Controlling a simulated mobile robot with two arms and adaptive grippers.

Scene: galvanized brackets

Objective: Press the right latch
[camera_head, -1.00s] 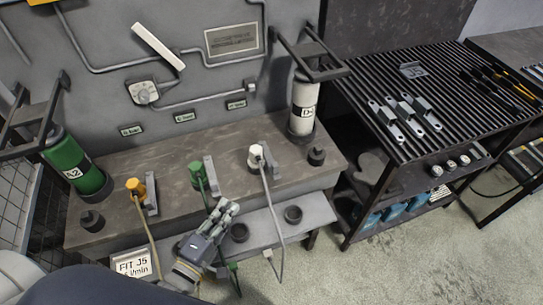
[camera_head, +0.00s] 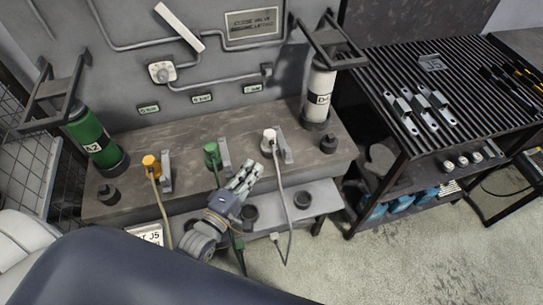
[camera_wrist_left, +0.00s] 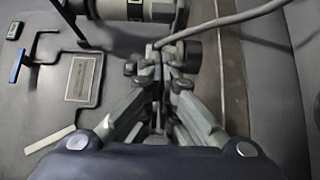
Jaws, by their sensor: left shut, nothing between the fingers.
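The right latch (camera_head: 284,146) is a grey upright piece on the bench beside a white connector (camera_head: 269,140) with a pale hose. My left gripper (camera_head: 254,171) is shut and empty, just in front of and slightly left of the white connector, apart from the latch as far as I can tell. Its closed fingers also show in the left wrist view (camera_wrist_left: 160,62), where the latch cannot be made out clearly. Similar grey latches stand beside the green connector (camera_head: 212,153) and the orange connector (camera_head: 151,164). My right gripper is not in view.
A green cylinder (camera_head: 91,139) stands at the bench's left end and a white cylinder (camera_head: 320,90) at its right. Hoses hang over the front edge. A slatted black rack (camera_head: 465,85) holds several metal brackets (camera_head: 421,108). A lower grey shelf (camera_head: 325,190) lies below the bench.

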